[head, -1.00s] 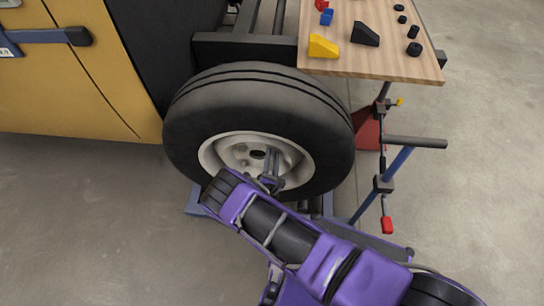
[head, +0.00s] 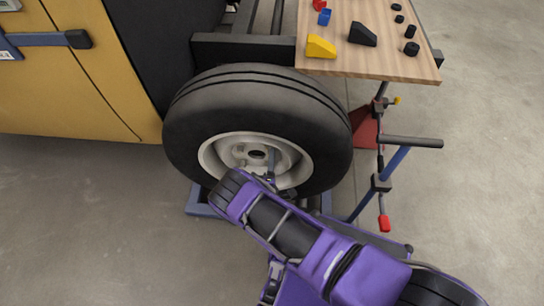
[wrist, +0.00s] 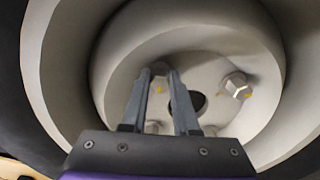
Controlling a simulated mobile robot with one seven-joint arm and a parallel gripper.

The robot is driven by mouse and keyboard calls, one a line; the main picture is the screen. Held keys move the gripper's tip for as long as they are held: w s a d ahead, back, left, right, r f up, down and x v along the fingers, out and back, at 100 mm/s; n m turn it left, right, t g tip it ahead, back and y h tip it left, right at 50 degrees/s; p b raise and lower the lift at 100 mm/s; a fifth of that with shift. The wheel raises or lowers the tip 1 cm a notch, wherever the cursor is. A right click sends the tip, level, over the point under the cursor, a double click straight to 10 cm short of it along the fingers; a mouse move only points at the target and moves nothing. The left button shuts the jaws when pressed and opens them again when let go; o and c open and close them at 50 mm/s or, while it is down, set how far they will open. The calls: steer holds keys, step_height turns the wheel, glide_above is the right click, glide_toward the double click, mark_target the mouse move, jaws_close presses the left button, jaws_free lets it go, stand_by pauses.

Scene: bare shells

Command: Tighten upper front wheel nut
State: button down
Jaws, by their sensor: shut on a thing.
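The wheel (head: 205,115) has a black tyre and a pale rim (head: 212,150) with a dark centre hole. The gripper is shut on this nut, which is on the wheel hub. A second marked nut (wrist: 236,85) is free at the right. Other nuts are partly hidden behind the fingers and gripper body. In the head view my gripper (head: 272,165) reaches into the rim right of the hub centre, and my arm hides its lower part.
A wooden board (head: 390,66) at the upper right carries a yellow wedge (head: 320,47), a dark wedge (head: 362,35) and small black parts. A stand with a blue bar (head: 393,170) is right of the wheel. A yellow body panel (head: 70,95) is at the left.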

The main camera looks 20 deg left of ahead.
steer(key=m, duration=0.3)
steer(key=m+p, duration=0.1)
steer(key=m, duration=0.3)
steer(key=shift+a+f, duration=0.1)
steer(key=shift+f, duration=0.1)
stand_by(0.4)
steer(key=c, duration=0.7)
jaws_free()
steer(key=shift+o, duration=0.2)
steer(key=shift+s, duration=0.2)
